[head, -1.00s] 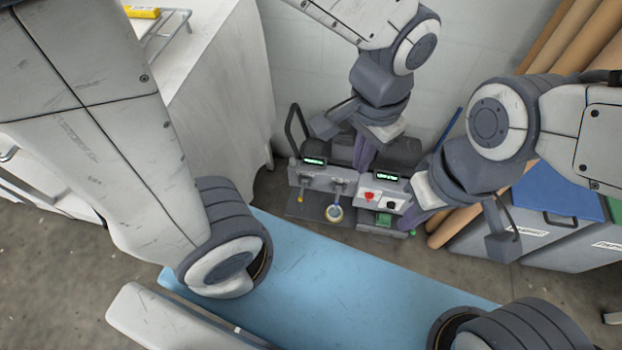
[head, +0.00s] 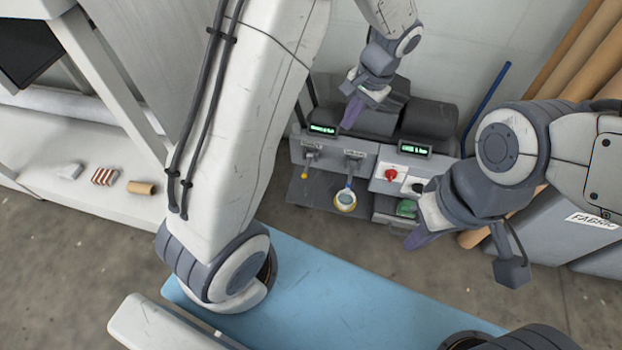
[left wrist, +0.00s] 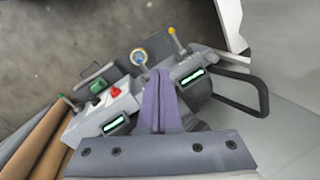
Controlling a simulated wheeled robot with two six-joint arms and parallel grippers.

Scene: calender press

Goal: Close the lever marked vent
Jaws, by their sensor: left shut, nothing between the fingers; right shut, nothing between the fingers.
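The press's control panel holds two levers below small dark plates whose lettering I cannot read surely. The left lever (head: 309,159) has a yellow knob and hangs downward; its yellow knob also shows in the left wrist view (left wrist: 171,31). The second lever (head: 351,166) points down toward a round yellow-and-blue piece (head: 345,200), also in the left wrist view (left wrist: 139,56). My left gripper (head: 349,120) is shut and empty, above and behind the panel between the two displays, apart from both levers. My right gripper (head: 416,238) is shut and empty, in front of the panel's right end.
A red knob (head: 391,174) and a green button (head: 406,208) sit on the panel's right part. A lit display (head: 322,129) stands above the left lever. Cardboard rolls (head: 570,70) and a fabric bin (head: 590,235) are right.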

